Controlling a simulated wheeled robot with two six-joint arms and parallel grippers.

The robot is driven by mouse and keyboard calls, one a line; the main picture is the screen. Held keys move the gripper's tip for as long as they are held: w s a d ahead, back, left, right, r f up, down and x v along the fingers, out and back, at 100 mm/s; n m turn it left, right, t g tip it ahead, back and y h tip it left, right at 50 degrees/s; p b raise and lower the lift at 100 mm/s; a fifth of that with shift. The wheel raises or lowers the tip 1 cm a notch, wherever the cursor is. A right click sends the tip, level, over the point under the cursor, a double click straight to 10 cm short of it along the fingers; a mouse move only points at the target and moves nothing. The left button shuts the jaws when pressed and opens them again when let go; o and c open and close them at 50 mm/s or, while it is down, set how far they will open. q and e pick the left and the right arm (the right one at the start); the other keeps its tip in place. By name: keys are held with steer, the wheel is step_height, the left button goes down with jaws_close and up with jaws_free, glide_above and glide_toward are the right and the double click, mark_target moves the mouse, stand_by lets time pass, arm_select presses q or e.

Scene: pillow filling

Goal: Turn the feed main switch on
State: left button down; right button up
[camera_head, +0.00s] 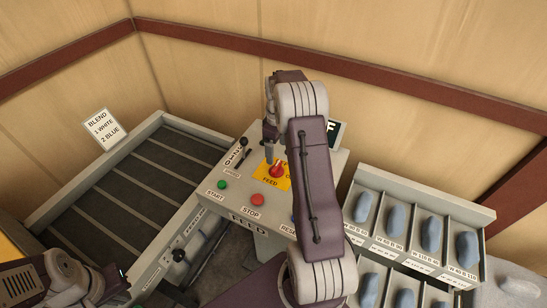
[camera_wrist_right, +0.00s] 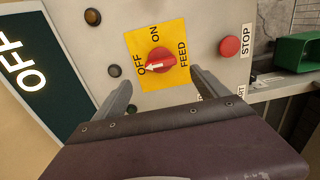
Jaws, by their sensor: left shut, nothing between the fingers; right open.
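The feed main switch is a red rotary knob (camera_head: 277,171) on a yellow plate marked FEED on the grey control panel. In the right wrist view the knob (camera_wrist_right: 160,61) has a white arrow pointing at OFF; ON is printed on another side of the plate (camera_wrist_right: 172,36). My right gripper (camera_head: 269,153) is over the panel, close to the knob. Its open fingers (camera_wrist_right: 162,90) stand on either side below the knob in the wrist view, with nothing between them. My left gripper (camera_head: 118,280) is low at the left, shut and empty, away from the panel.
A green START button (camera_head: 222,185) and red STOP button (camera_head: 257,200) sit near the plate. A dark display (camera_wrist_right: 35,75) reads OFF. A slatted tray (camera_head: 130,185) stands left, bins with blue-grey items (camera_head: 430,234) right. A BLEND card (camera_head: 103,130) is at the back left.

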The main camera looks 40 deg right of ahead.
mark_target(276, 165)
steer(key=shift+s+a+r, duration=0.25)
steer(key=shift+s+a, duration=0.05)
steer(key=shift+s, duration=0.3)
steer(key=shift+s+a+f, duration=0.1)
steer(key=shift+s+f, duration=0.05)
steer(key=shift+f, duration=0.15)
steer(key=f+p, duration=0.1)
steer(key=f, duration=0.1)
steer(key=w+f+p, duration=0.1)
steer(key=f, duration=0.2)
steer(key=w+d+f+p, duration=0.1)
steer(key=f, duration=0.1)
steer(key=shift+f, duration=0.35)
steer(key=shift+s+f, duration=0.2)
steer(key=shift+f, duration=0.15)
steer(key=shift+s+a+f, duration=0.15)
steer(key=shift+s+a, duration=0.1)
steer(key=shift+s, duration=0.1)
steer(key=shift+w, duration=0.1)
steer(key=shift+c, duration=0.3)
steer(key=shift+w+d+f, duration=0.1)
steer(key=shift+w+f, duration=0.05)
steer(key=c, duration=0.5)
arm_select(q)
step_height(276, 165, up, 3)
steer(key=shift+r, duration=0.15)
arm_select(e)
steer(key=c, duration=0.8)
